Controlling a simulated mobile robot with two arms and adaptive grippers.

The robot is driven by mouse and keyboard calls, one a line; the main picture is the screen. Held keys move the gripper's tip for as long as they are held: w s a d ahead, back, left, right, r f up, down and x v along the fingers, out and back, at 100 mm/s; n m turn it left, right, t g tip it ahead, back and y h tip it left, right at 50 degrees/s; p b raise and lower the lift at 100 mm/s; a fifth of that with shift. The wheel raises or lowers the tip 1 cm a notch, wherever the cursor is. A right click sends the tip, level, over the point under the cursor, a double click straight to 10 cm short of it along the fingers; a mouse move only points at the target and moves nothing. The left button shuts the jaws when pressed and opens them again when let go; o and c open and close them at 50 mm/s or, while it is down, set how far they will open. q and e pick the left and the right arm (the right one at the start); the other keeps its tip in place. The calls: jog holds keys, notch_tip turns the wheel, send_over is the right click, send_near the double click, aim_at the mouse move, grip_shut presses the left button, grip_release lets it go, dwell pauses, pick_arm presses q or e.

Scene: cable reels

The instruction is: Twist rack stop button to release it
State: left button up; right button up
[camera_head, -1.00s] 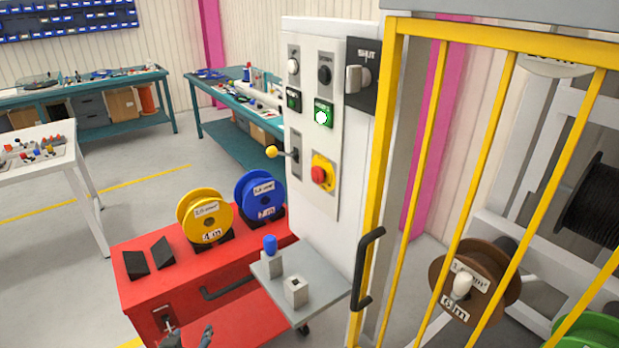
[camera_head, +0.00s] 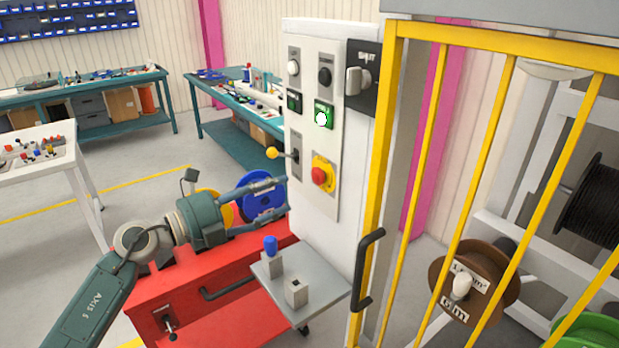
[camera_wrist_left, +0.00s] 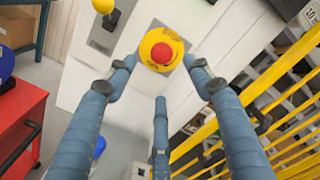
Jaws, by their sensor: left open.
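The rack stop button (camera_head: 319,175) is a red mushroom head on a yellow collar, low on the white control panel. It also shows in the left wrist view (camera_wrist_left: 162,54), near top centre, beyond my fingers. My left gripper (camera_head: 283,195) reaches in from the left, in front of the blue reel. In the left wrist view my left gripper (camera_wrist_left: 160,85) has its fingers spread apart with nothing between them. The tips point toward the button and appear short of it. My right gripper is not in view.
A lever with a yellow knob (camera_head: 272,153) sticks out left of the button. A grey shelf (camera_head: 325,287) with two small blocks is below. The yellow barred gate (camera_head: 384,170) stands close on the right. A red cabinet (camera_head: 190,292) carries reels.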

aim_at(313, 177)
pick_arm(q)
jog(key=p+x, duration=0.2)
jog(key=x, duration=0.7)
jog(key=shift+s+r, duration=0.1)
jog(key=shift+r, duration=0.05)
jog(key=shift+w+d, duration=0.3)
jog(key=shift+d, duration=0.1)
jog(key=c, duration=1.2)
